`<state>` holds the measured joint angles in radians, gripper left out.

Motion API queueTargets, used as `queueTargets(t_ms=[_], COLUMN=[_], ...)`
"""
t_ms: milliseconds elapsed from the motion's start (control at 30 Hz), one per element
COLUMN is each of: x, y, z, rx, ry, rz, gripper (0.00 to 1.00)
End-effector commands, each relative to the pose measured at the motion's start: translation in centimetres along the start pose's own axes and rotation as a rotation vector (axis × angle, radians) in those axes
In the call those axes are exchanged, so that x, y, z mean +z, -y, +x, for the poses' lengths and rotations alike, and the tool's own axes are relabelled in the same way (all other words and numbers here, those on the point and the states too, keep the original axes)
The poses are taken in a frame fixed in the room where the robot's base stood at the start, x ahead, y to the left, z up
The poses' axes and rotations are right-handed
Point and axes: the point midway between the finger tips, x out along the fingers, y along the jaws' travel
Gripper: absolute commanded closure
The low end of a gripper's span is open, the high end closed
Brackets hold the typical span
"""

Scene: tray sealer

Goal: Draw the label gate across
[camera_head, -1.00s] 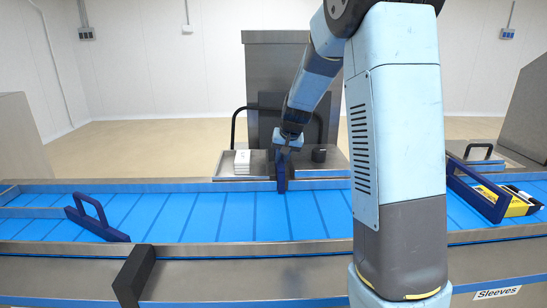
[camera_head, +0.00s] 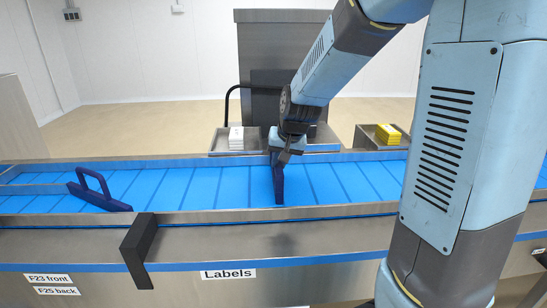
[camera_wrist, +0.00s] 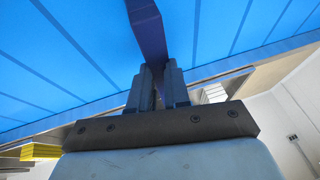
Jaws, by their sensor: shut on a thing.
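A dark blue gate bar (camera_head: 279,186) stands over the blue conveyor belt, above the front sign reading Labels (camera_head: 228,274). Its near end lies over the belt, short of the front rail. My gripper (camera_head: 285,152) is shut on it near the far rail. In the wrist view the bar (camera_wrist: 148,30) runs up from between my fingers (camera_wrist: 158,88), with the belt behind it. My fingers hide the held part.
Another dark blue gate with a loop handle (camera_head: 100,190) lies across the belt at left. A black block (camera_head: 138,250) juts from the front rail. Behind the belt are a white stack (camera_head: 236,138) and yellow packs (camera_head: 388,134). My arm hides the right side.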

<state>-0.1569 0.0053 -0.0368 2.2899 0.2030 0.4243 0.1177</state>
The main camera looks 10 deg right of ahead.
Motion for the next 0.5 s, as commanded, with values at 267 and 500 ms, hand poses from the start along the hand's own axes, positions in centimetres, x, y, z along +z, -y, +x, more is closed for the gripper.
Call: queueTargets(t_ms=[267, 500], x=[0.18, 0.22], y=[0.08, 0.34], z=[0.02, 0.04], rx=[0.001, -0.001], ry=[0.002, 0.003], rz=[-0.004, -0.008], gripper=[1.00, 0.65])
